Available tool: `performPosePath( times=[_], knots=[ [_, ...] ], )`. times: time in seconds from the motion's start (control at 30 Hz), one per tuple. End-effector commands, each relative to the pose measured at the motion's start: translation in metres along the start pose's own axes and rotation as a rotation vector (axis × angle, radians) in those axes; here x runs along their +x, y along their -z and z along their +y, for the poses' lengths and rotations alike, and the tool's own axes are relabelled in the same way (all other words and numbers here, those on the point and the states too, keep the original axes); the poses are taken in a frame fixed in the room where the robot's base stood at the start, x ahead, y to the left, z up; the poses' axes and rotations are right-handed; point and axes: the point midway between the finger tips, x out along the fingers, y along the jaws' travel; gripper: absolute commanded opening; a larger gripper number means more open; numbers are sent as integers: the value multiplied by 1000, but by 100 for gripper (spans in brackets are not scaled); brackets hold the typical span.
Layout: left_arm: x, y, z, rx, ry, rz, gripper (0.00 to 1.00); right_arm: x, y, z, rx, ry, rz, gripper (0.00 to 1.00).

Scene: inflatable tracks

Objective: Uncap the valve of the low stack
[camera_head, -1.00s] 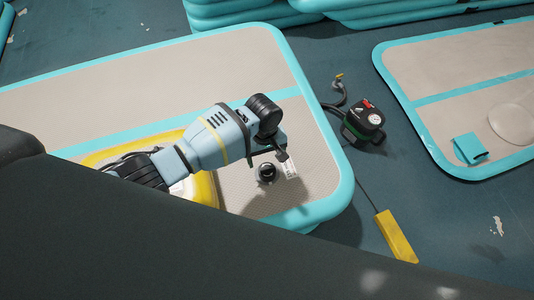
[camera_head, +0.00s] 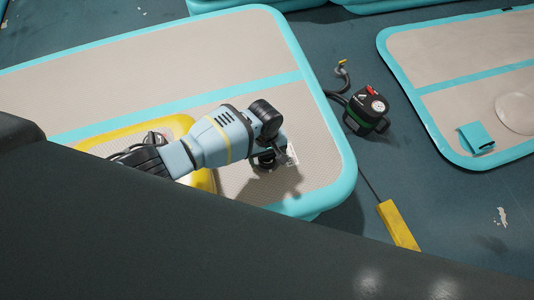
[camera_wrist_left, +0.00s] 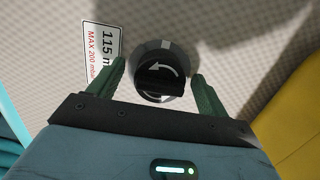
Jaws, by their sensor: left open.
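The low stack (camera_head: 215,60) is a beige inflatable mat with turquoise edges in the head view. Its black valve cap (camera_wrist_left: 160,72) carries a white curved arrow and sits in a grey ring in the left wrist view. In the head view the cap is mostly hidden behind my left gripper (camera_head: 270,163). In the left wrist view my left gripper (camera_wrist_left: 160,85) is open, with one green finger on each side of the cap. I see a gap at each side; I cannot tell how deep the fingers reach. My right gripper is not in view.
A white pressure label (camera_wrist_left: 102,55) is beside the valve. A yellow ring-shaped thing (camera_head: 180,125) lies on the mat under my arm. A black pump (camera_head: 366,112) with a hose and a yellow block (camera_head: 398,225) are on the floor to the right. Another mat (camera_head: 450,50) lies farther right.

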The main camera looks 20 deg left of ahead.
Motion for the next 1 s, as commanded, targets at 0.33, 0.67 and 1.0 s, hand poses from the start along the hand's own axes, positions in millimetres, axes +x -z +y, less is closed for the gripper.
performPosePath(
  times=[0.33, 0.67, 1.0],
  knots=[
    [0, 0, 0, 0, 0, 0, 41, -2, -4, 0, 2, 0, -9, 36],
    [-2, -1, 0, -64, -7, -2, 30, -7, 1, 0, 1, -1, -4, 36],
    [-2, -1, 0, -256, -31, -1, 30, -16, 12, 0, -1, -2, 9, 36]
  ],
)
